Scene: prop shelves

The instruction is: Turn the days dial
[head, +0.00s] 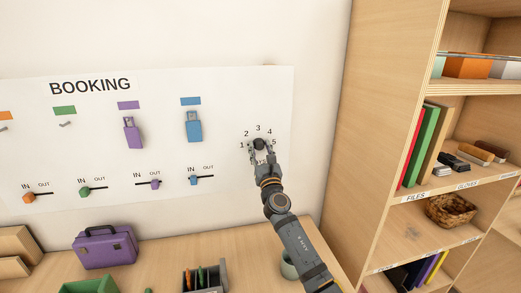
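The days dial (260,144) is a dark round knob on the white BOOKING board (222,112), with the numbers 1 to 5 in an arc around it. My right gripper (261,151) is at the dial, with its fingers on either side of the knob's lower part. Whether the fingers press on the knob is too small to tell. The gripper hides part of the dial and the board just below it. My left gripper is not in view.
Purple and blue tags hang on the board above several IN/OUT sliders (195,180). Below, a wooden counter (165,268) holds a purple case (105,248), green tray (88,287), dark organiser (205,278) and cup (289,265). A wooden shelf unit (385,130) stands close on the right.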

